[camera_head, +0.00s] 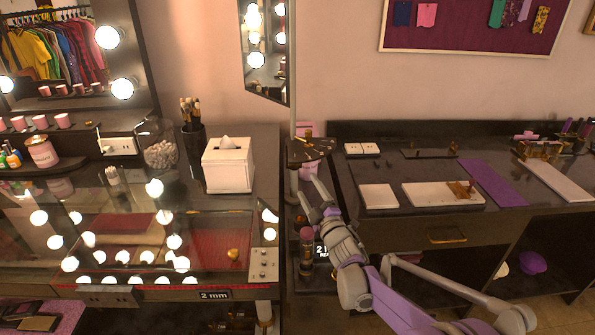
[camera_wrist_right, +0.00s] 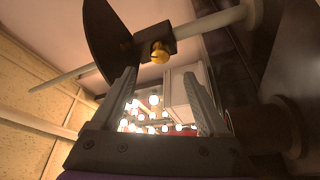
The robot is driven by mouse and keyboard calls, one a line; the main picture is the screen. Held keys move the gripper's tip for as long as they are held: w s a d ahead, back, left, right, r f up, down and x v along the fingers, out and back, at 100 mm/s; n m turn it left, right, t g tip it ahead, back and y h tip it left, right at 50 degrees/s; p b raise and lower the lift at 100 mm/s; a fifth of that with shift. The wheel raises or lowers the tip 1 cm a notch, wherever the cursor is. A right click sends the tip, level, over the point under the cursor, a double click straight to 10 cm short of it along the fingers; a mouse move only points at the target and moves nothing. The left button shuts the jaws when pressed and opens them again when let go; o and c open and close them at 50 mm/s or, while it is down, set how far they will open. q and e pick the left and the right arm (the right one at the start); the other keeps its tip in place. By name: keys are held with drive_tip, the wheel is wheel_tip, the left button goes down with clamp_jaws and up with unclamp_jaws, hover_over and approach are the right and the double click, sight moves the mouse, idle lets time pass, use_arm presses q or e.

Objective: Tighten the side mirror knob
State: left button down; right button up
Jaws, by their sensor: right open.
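The side mirror (camera_head: 265,45) hangs on a thin upright pole (camera_head: 292,90) between the two counters. In the right wrist view, a yellow brass knob (camera_wrist_right: 159,53) sits on a dark clamp (camera_wrist_right: 150,40) around a pale rod, beside a dark round plate (camera_wrist_right: 100,40). My right gripper (camera_head: 313,192) reaches up toward the pole, below a dark bracket plate (camera_head: 310,150). In the wrist view its jaws (camera_wrist_right: 161,85) are open and empty, with the knob just beyond the tips, apart from them. My left gripper is out of view.
A white tissue box (camera_head: 228,165), a brush cup (camera_head: 193,140) and a glass jar (camera_head: 160,148) stand on the left counter. The right counter holds white trays (camera_head: 425,193) and a purple mat (camera_head: 490,182). A lit mirror is at far left.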

sight(296, 167)
drive_tip(key=p+x, duration=0.1)
drive_tip(key=x, duration=0.8)
drive_tip(key=shift+w+f, duration=0.1)
